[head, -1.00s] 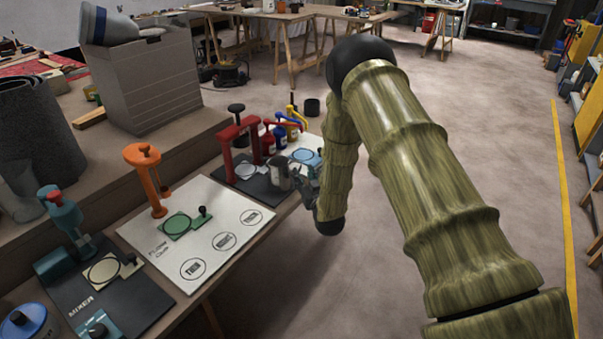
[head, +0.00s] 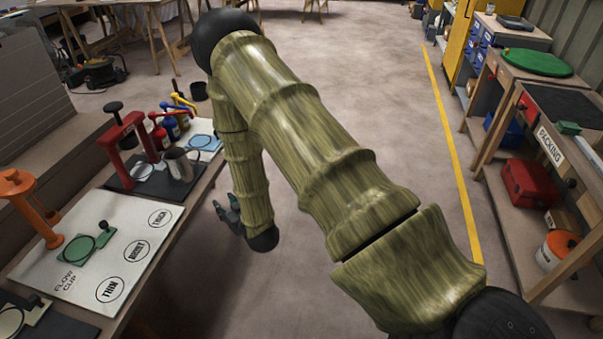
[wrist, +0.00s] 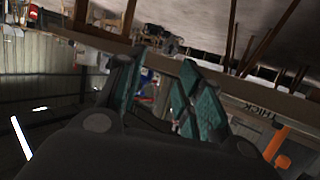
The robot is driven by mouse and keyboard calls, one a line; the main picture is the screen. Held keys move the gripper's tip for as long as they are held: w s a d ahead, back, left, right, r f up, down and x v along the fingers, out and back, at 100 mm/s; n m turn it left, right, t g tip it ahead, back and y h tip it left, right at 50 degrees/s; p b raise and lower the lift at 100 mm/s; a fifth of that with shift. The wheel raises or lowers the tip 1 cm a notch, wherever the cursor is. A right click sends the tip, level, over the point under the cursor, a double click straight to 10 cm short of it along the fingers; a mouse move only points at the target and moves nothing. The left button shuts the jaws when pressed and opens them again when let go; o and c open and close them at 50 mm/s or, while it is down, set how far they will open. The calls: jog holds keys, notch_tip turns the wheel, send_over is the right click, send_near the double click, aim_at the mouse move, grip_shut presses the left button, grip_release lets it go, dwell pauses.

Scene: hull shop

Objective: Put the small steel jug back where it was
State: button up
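The small steel jug (head: 181,165) stands upright on the black base plate (head: 130,185) of the red press-like stand (head: 122,138), at its right side, in the head view. My gripper (head: 227,213) is to the right of the bench edge, over the floor, apart from the jug. In the wrist view my gripper (wrist: 158,72) shows its two teal fingers spread, with nothing held between them. I cannot make out the jug clearly in the wrist view.
A white flow cup board (head: 120,240) with THIN, RIGHT and THICK circles and an orange stand (head: 30,212) lies nearer on the bench. A packing bench (head: 545,150) is at right. The floor between is clear.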

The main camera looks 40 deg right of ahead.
jog(key=s+a+f+g, duration=0.1)
jog(key=s+f+g, duration=0.3)
jog(key=s+f, duration=0.5)
jog(key=s+a+f+g, duration=0.1)
jog(key=s+f+g, duration=0.35)
jog(key=s, duration=0.95)
jog(key=s+a+f+g, duration=0.1)
jog(key=s+g, duration=0.2)
jog(key=s, duration=0.7)
jog(key=s+f+g, duration=0.2)
jog(key=s+g, duration=0.1)
jog(key=s, duration=0.8)
jog(key=shift+s+a, duration=0.2)
jog(key=shift+a, duration=0.2)
